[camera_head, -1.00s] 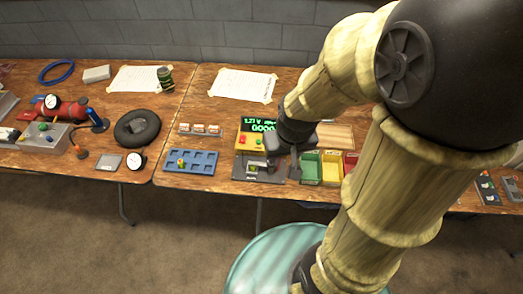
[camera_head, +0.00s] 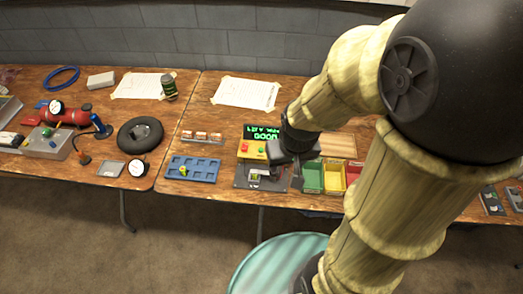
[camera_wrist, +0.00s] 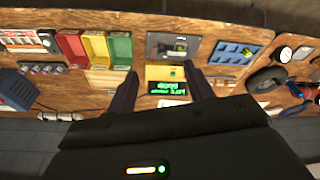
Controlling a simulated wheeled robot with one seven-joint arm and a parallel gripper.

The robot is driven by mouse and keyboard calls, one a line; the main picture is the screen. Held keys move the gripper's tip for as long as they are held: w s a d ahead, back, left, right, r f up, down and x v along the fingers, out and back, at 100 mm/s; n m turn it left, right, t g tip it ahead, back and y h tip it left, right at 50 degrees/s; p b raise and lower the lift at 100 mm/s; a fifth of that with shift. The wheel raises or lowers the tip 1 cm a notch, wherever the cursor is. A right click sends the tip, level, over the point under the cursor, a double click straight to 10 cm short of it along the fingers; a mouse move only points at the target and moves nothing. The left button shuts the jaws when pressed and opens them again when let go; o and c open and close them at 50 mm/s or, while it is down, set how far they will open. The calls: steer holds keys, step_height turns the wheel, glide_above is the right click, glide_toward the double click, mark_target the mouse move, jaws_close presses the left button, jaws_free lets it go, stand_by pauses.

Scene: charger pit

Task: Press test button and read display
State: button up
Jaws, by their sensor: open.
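The tester has a yellow panel (camera_head: 252,151) with a red button (camera_head: 244,147) and a green button (camera_head: 261,149). Behind it stands a dark display (camera_head: 262,132) with lit green text in two lines. The large line resembles "GOOD", but I cannot read it surely. A small part sits in the dark fixture (camera_head: 246,182) in front. My gripper (camera_head: 294,172) is open and empty, above and just right of the tester. In the wrist view, my gripper's fingers (camera_wrist: 164,76) stand either side of the panel (camera_wrist: 158,73) and display (camera_wrist: 167,88).
A blue compartment tray (camera_head: 193,169) with a small yellow-green part lies left of the tester. Green (camera_head: 313,178), yellow (camera_head: 335,178) and red bins stand right of it. Paper (camera_head: 246,93) lies behind. A gauge (camera_head: 137,169) and a black ring (camera_head: 140,134) are further left.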

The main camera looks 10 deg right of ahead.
jaws_close()
stand_by(0.3)
stand_by(1.6)
